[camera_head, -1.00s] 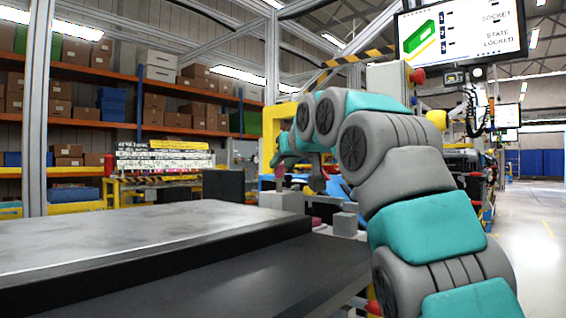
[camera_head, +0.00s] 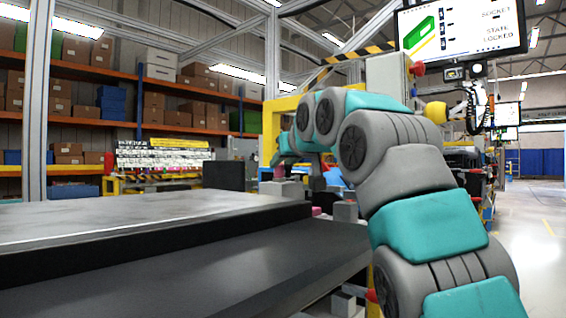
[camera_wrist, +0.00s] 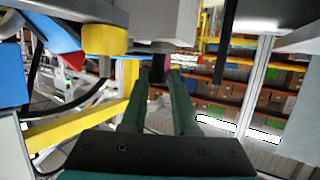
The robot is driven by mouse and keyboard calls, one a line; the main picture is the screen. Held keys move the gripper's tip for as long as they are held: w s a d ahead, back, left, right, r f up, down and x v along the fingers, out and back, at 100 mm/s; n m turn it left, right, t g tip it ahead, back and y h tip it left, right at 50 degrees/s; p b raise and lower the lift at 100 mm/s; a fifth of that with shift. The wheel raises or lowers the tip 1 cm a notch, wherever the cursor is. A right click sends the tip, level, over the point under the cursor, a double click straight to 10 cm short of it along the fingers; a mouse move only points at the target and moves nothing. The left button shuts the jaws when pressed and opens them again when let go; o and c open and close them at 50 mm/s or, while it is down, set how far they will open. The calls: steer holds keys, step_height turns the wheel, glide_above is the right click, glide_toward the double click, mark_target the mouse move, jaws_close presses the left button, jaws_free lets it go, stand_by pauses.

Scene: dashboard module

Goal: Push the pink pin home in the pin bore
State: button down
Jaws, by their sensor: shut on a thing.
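My gripper (camera_wrist: 160,78) is shut on the pink pin (camera_wrist: 167,61), of which only a small part shows between the two green fingertips. In the wrist view the pin's end lies close to a short dark round piece (camera_wrist: 161,46) on a grey block (camera_wrist: 165,18). The bore's opening is hidden, and I cannot tell how deep the pin is in it. In the head view a little of the pin shows under my gripper (camera_head: 280,160), just above the pale grey block (camera_head: 284,187).
A yellow round part (camera_wrist: 104,40) and a yellow bar (camera_wrist: 68,130) are beside my gripper in the wrist view. A dark-edged bench (camera_head: 200,255) fills the front left. A screen (camera_head: 462,30) above reads "STATE LOCKED". Open floor (camera_head: 535,250) lies at right.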

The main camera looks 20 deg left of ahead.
steer(key=c, duration=0.6)
jaws_free()
steer(key=b+v, duration=0.1)
steer(key=v, duration=0.6)
steer(key=shift+s+d+r, duration=0.15)
steer(key=shift+s+d, duration=0.1)
steer(key=shift+s, duration=0.05)
